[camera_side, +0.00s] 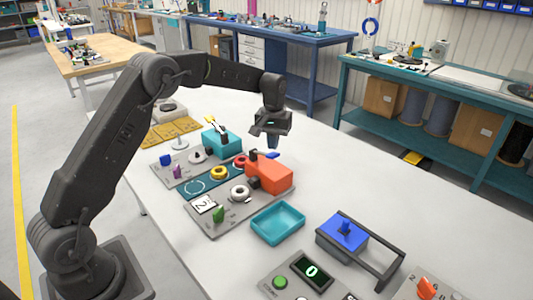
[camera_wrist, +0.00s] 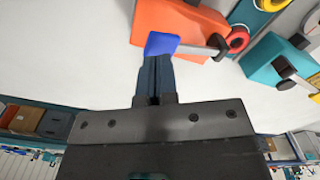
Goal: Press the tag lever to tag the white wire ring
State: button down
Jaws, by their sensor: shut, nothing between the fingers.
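The white wire ring (camera_side: 240,191) lies on a grey panel, at the near-left side of the orange machine (camera_side: 270,177). My gripper (camera_side: 272,146) is shut and empty, pointing down just above the blue pad. In the wrist view my fingertips (camera_wrist: 153,60) overlap the pad's edge; I cannot tell whether they touch.
A teal machine (camera_side: 222,139) stands behind the orange one. A yellow ring (camera_side: 219,173) and a red ring (camera_side: 240,161) lie between them. An empty teal tray (camera_side: 277,222) and a blue block in a dark frame (camera_side: 342,231) stand in front.

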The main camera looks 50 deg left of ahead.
aim_at(273, 154)
jog(key=shift+f, duration=3.7)
jog(key=shift+r, duration=0.1)
notch_tip(273, 154, up, 12)
jog(key=c, duration=1.8)
grip_release()
